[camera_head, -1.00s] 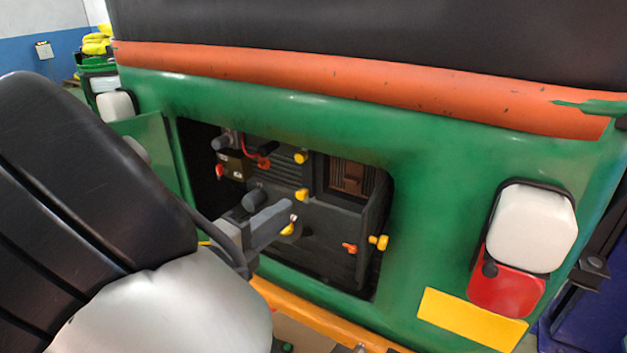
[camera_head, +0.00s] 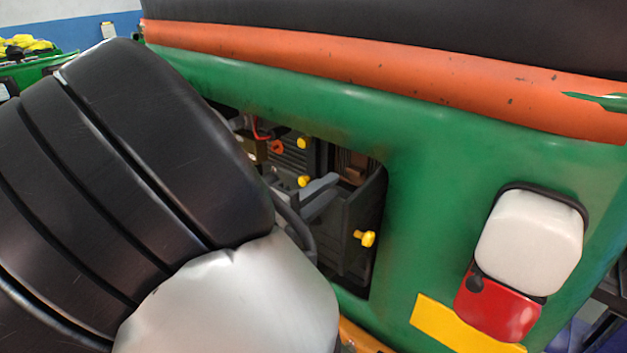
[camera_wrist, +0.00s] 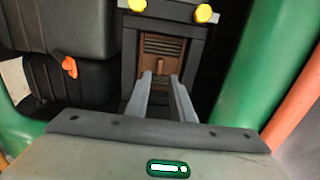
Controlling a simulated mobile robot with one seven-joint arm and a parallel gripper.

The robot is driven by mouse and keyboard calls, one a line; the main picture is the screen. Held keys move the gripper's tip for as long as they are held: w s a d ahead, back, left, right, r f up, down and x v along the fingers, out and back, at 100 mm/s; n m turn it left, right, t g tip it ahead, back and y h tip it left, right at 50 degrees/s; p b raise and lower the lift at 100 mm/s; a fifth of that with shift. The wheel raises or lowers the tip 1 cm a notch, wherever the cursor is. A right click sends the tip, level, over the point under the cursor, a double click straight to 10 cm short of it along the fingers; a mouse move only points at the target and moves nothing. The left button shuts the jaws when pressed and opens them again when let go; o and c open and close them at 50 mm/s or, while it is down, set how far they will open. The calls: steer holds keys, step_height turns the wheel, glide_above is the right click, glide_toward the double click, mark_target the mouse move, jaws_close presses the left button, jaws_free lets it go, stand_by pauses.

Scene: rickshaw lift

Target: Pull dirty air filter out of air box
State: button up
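The dirty air filter (camera_wrist: 162,46) is brown and ribbed and sits inside the dark grey air box (camera_wrist: 130,52). In the head view only part of the filter (camera_head: 354,172) shows, above and right of my gripper. My gripper (camera_wrist: 161,76) is open, its two grey fingers apart and pointing at the filter's lower part, with a brown strip between the tips. I cannot tell whether the fingers touch it. In the head view my gripper (camera_head: 328,186) is inside the compartment opening, and my arm hides the opening's left side.
Yellow knobs (camera_wrist: 204,13) stand at the box's top in the wrist view. Another yellow knob (camera_head: 364,238) sits right of my gripper in the head view. An orange lever (camera_wrist: 70,66) is at left. The green body panel (camera_head: 430,170) edges the opening.

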mark_target(353, 172)
steer(key=x, duration=0.6)
steer(key=shift+w+d, duration=0.25)
steer(key=shift+d, duration=0.1)
steer(key=shift+w+d, duration=0.4)
jaws_close()
